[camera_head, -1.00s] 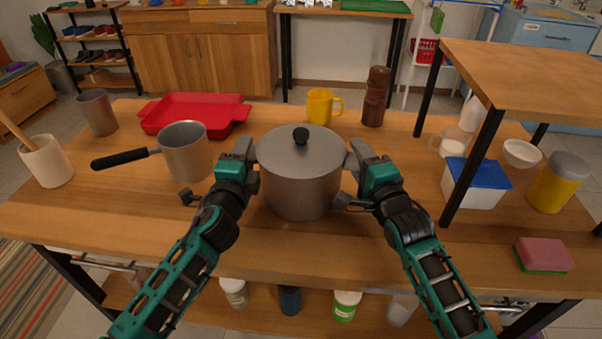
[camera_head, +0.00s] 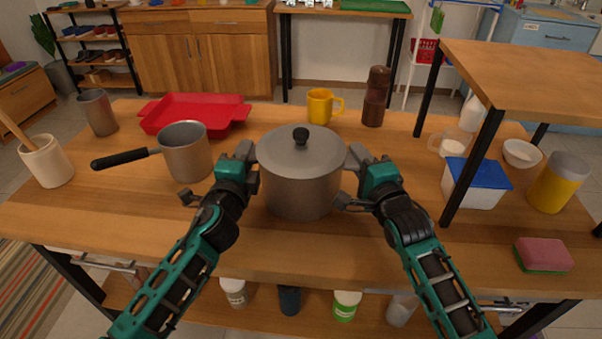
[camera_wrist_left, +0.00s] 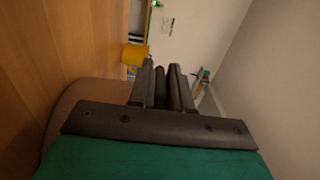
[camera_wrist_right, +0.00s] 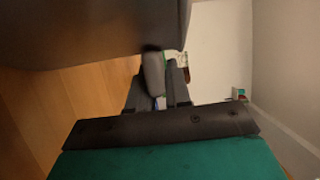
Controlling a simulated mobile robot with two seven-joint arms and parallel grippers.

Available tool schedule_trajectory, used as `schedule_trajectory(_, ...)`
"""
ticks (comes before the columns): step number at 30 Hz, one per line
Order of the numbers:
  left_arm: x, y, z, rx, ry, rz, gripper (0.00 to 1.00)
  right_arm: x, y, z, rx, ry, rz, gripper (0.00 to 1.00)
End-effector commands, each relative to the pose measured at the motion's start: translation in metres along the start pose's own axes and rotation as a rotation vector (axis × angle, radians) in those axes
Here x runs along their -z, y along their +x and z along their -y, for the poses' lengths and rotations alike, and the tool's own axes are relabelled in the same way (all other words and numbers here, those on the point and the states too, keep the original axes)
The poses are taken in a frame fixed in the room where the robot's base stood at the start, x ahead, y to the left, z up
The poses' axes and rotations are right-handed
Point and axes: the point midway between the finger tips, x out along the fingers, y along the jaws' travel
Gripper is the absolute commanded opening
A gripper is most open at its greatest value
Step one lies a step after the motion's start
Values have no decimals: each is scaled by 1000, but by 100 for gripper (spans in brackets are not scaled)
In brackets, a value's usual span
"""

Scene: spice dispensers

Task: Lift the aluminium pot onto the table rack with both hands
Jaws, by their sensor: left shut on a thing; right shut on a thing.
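The grey aluminium pot (camera_head: 302,185) stands upright in the middle of the table, its lid (camera_head: 300,150) on with a black knob. My left gripper (camera_head: 248,160) is at the pot's left side and shut on its left handle, which the fingers mostly hide. My right gripper (camera_head: 357,158) is at the right side and shut on the right handle. The pot wall (camera_wrist_right: 90,25) fills the upper left of the right wrist view. The wooden table rack (camera_head: 530,80) stands on black legs at the right; the part of its top in view is bare.
A saucepan (camera_head: 185,155) stands left of the pot, close to my left gripper. A yellow mug (camera_head: 322,105) and a brown mill (camera_head: 375,98) stand behind it. A blue-lidded box (camera_head: 476,185) and a glass mug (camera_head: 450,143) are by the rack's legs. A sponge (camera_head: 543,255) lies front right.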

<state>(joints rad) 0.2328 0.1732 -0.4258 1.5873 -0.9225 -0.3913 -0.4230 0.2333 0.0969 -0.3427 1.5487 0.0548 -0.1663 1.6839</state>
Motion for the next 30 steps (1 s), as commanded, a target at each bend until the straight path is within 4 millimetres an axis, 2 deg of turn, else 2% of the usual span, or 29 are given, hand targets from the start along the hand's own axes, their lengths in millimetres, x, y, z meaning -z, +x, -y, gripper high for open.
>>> schedule_trajectory(29,0,0,0,-1,1,1,0,0,0,0,-1,0,-1,0)
schedule_trajectory(30,0,1,4,8,0,-1,0,0,1,5,11,-1,0,0)
